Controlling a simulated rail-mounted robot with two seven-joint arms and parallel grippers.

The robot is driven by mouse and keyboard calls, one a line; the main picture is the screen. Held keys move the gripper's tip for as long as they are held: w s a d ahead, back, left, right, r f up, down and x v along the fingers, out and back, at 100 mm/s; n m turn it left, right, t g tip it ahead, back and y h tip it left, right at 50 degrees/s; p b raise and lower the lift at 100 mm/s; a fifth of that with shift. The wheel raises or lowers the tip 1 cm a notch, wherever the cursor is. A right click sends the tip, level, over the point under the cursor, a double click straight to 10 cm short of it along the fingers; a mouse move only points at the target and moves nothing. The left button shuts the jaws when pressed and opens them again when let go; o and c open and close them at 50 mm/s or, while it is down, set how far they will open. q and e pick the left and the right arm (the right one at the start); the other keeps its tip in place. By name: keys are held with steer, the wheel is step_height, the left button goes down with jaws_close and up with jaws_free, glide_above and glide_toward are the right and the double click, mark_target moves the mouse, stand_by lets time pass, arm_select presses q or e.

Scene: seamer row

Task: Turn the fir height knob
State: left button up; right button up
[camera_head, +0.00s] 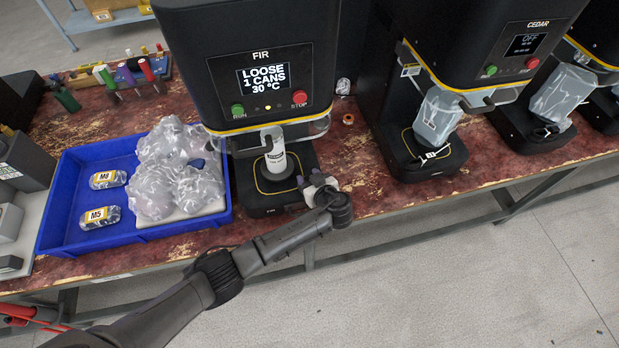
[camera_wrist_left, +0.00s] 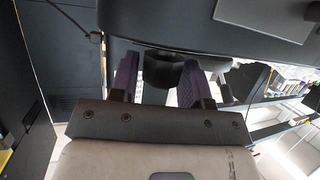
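The fir machine (camera_head: 245,50) stands at the centre of the head view, its display reading LOOSE, 1 CANS, 30 °C. A white can (camera_head: 276,158) stands upright on its base (camera_head: 268,208). My left gripper (camera_head: 318,184) is at the right side of that base, low by the bench's front edge; the fir height knob is not clear there. In the left wrist view, the two purple fingers (camera_wrist_left: 160,78) stand apart with a dark rounded knob-like part (camera_wrist_left: 164,67) between their tips. I cannot tell whether they press on it. My right gripper is not in view.
The cedar machine (camera_head: 480,45) stands to the right with a covered item. An orange ring (camera_head: 348,118) lies on the bench between. Screwdrivers stand in a rack (camera_head: 125,75) behind.

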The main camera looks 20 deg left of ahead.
arm_select(q)
steer(key=c, duration=0.6)
steer(key=shift+m+t+h+p, duration=0.35)
steer(key=shift+m+t+h, duration=0.55)
steer(key=shift+m, duration=0.2)
steer(key=m+t+h, duration=0.2)
steer(key=m+h, duration=0.1)
steer(key=shift+m+h+p, duration=0.3)
steer(key=shift+m+h, duration=0.1)
steer(key=shift+m+t+h+p, duration=0.45)
steer(key=shift+m+h, duration=0.75)
steer(key=shift+h, duration=0.2)
steer(key=shift+m+h, duration=0.3)
steer(key=o, duration=0.9)
